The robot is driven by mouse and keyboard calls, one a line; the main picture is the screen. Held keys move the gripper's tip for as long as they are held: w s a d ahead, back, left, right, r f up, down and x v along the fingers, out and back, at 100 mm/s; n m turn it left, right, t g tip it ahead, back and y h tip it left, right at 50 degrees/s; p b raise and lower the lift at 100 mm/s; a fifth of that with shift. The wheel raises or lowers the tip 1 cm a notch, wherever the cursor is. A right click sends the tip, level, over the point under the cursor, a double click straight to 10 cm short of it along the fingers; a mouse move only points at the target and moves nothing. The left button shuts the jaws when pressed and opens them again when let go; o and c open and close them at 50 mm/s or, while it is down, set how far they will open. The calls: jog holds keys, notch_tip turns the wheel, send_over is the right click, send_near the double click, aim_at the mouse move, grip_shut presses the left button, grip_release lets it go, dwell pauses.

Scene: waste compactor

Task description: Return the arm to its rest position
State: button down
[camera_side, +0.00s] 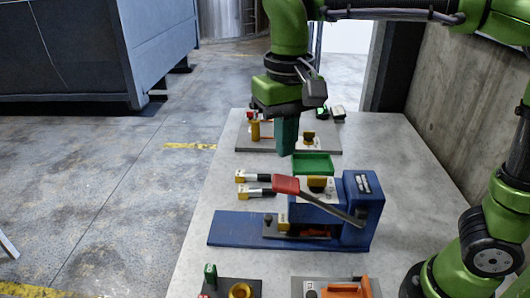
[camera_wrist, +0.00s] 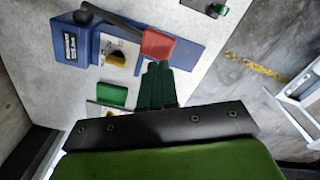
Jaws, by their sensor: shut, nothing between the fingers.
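My gripper (camera_side: 287,135) hangs from the green arm above the far half of the table, its green fingers pointing down. It is shut and empty. In the wrist view my gripper (camera_wrist: 157,75) shows its green fingers together. The blue compactor (camera_side: 362,210) stands in front of it, nearer the side camera, with a red-handled lever (camera_side: 286,185). The compactor also shows in the wrist view (camera_wrist: 75,48), with the red handle (camera_wrist: 157,44) close to the fingertips in the picture. A green tray (camera_side: 313,163) is just right of the gripper.
Two yellow-ended cylinders (camera_side: 253,192) lie left of the lever. A grey board (camera_side: 243,140) with small parts is behind the gripper; more fixtures (camera_side: 345,288) stand at the front edge. A concrete wall (camera_side: 445,110) borders the right.

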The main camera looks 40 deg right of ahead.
jog(key=shift+w, duration=0.15)
jog(key=d+f, duration=0.1)
jog(key=d+f+n+t+y, duration=0.1)
jog(key=f, duration=0.1)
jog(key=shift+s+n, duration=0.3)
jog(key=shift+s, duration=0.1)
jog(key=s+d+f+m+t+y, duration=0.1)
jog(key=s+d+f+m+t, duration=0.1)
jog(key=s+d+t, duration=0.4)
jog(key=s+d, duration=0.1)
jog(key=d, duration=0.4)
jog(key=shift+f+m, duration=0.2)
jog(key=shift+m, duration=0.1)
